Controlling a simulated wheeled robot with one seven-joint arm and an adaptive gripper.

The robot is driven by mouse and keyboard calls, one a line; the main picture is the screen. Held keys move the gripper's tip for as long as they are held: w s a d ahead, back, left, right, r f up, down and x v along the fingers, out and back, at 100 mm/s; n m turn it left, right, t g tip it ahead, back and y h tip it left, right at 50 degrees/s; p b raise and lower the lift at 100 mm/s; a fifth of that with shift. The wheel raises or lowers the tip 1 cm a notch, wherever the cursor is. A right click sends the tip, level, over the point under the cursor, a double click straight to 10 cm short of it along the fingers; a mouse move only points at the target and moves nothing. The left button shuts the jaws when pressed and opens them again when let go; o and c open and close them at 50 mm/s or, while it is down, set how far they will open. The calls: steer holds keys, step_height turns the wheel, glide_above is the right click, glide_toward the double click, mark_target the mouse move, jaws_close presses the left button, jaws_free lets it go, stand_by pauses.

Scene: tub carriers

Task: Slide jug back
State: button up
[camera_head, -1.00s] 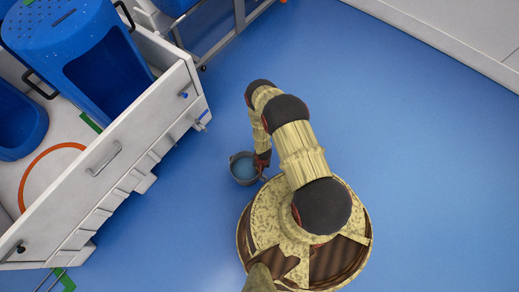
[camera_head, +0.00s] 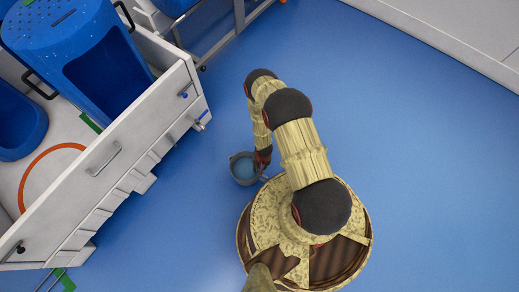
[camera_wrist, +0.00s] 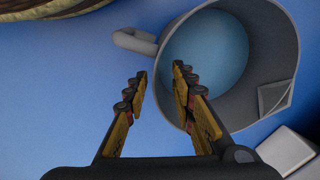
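The jug (camera_head: 234,171) is grey and looks to hold something blue. It is seen from above, left of my round base in the head view. In the wrist view the jug (camera_wrist: 272,45) fills the upper right, with its handle at its left and its spout at the lower right. My gripper (camera_wrist: 159,77) is open, with one finger on each side of the jug's near-left rim in the picture. The right finger overlaps the jug's opening; whether either finger touches the wall I cannot tell. In the head view my gripper (camera_head: 263,160) is at the jug's right edge and partly hidden.
A white carrier (camera_head: 120,140) with a handle stands at the left, holding blue tubs (camera_head: 75,40) and an orange ring (camera_head: 33,172). A metal-framed cart (camera_head: 222,38) is at the top. A white cabinet (camera_head: 450,35) lines the upper right. Blue floor is clear on the right.

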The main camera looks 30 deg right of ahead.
step_height(320, 180, up, 8)
steer(key=shift+s+d+f, duration=0.15)
steer(key=shift+s+d, duration=0.05)
stand_by(0.8)
